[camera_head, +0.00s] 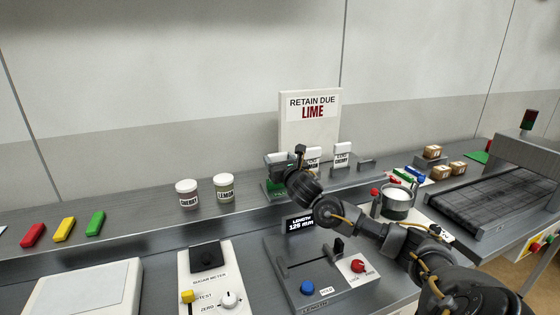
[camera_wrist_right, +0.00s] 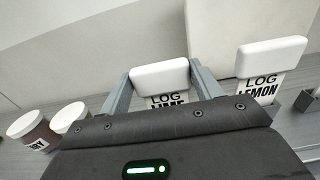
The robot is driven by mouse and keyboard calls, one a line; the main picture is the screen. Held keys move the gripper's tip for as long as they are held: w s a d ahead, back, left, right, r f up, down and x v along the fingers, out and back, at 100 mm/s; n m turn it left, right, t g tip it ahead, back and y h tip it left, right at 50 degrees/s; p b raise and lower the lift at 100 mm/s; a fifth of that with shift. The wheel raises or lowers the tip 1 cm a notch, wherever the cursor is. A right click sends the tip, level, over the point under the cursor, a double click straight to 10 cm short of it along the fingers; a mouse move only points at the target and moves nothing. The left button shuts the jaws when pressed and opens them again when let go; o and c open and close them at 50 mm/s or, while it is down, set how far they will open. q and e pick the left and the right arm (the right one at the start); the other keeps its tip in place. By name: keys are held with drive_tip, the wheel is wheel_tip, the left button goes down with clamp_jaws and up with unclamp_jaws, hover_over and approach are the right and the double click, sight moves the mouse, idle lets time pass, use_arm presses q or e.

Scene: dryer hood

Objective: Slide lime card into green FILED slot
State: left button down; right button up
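The lime card (camera_wrist_right: 160,75), white-topped and marked LOG LIME, stands between the two fingers of my right gripper (camera_wrist_right: 160,85) in the wrist view. The fingers meet its two side edges, and its lower part is hidden by the gripper body. In the head view my right gripper (camera_head: 279,160) is at the back ledge, in front of the sign. The green slot block (camera_head: 274,187) shows just below the gripper; its lettering is partly hidden. Whether the card's foot is inside the slot cannot be seen. My left gripper is not in view.
A cherry jar (camera_head: 187,194) and a lemon jar (camera_head: 224,188) stand to the left. The sign RETAIN DUE LIME (camera_head: 311,120) rises behind. A metal pot (camera_head: 397,203) stands right of my arm.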

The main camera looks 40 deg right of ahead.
drive_tip(key=o, duration=0.5)
drive_tip(key=shift+c, duration=0.2)
drive_tip(key=shift+s+a+f+b, duration=0.2)
drive_tip(key=shift+s+b, duration=0.15)
drive_tip(key=shift+s, duration=0.15)
drive_tip(key=b+v, duration=0.4)
drive_tip(key=v, duration=0.5)
drive_tip(key=shift+s, duration=0.35)
drive_tip(key=shift+a+r, duration=0.1)
drive_tip(key=shift+r, duration=0.05)
